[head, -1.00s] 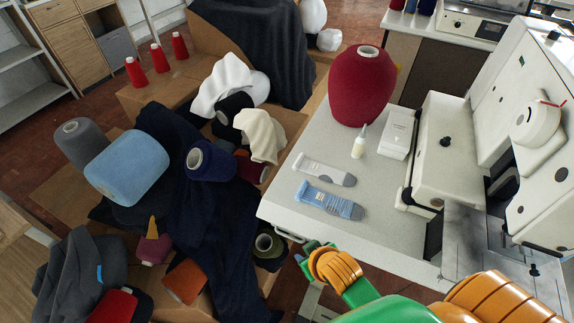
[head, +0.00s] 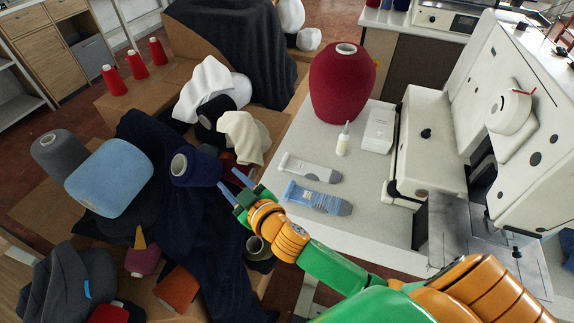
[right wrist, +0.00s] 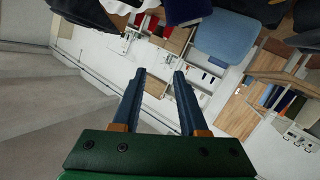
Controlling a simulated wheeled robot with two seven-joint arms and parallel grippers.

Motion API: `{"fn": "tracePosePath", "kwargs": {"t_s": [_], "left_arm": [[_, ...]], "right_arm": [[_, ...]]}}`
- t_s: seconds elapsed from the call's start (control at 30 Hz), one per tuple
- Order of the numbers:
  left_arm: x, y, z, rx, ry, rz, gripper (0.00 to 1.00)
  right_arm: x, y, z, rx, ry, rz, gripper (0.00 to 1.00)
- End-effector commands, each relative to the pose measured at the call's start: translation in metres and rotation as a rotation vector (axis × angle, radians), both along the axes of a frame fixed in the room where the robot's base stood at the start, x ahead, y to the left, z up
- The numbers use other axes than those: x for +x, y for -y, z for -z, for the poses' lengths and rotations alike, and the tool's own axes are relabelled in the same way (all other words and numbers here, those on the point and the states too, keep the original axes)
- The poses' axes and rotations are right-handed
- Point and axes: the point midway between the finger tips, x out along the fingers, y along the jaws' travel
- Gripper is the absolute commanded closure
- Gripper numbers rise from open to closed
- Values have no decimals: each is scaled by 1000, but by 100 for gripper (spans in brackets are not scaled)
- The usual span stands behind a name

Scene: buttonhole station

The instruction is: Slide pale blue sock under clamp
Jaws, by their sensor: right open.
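The pale blue sock (head: 318,199) lies flat on the light table, with a grey end toward the right. A paler grey-white sock (head: 310,169) lies just behind it. My right gripper (head: 231,183) is open and empty, with its blue fingers beyond the table's left edge, left of the blue sock and apart from it. In the right wrist view its two fingers (right wrist: 160,76) are spread with nothing between them. A white machine (head: 428,140) and a metal plate (head: 455,235) stand at the right; I cannot tell which part is the clamp. My left gripper is not in view.
A dark red yarn cone (head: 340,85), a small glue bottle (head: 343,140) and a white box (head: 378,130) stand behind the socks. Yarn cones and dark cloth (head: 195,230) crowd the boxes at left.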

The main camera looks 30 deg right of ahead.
Motion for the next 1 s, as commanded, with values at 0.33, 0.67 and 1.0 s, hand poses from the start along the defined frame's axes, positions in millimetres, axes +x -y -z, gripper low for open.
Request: {"fn": "tracePosePath", "kwargs": {"t_s": [0.33, 0.67, 1.0], "left_arm": [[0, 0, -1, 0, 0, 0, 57], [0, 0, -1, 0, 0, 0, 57], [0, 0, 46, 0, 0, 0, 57]], "right_arm": [[-32, -115, -10, -804, 357, -1450, 57], [-11, 118, 9, -1314, -648, -1482, 57], [-13, 134, 54, -1329, -723, -1458, 57]]}}
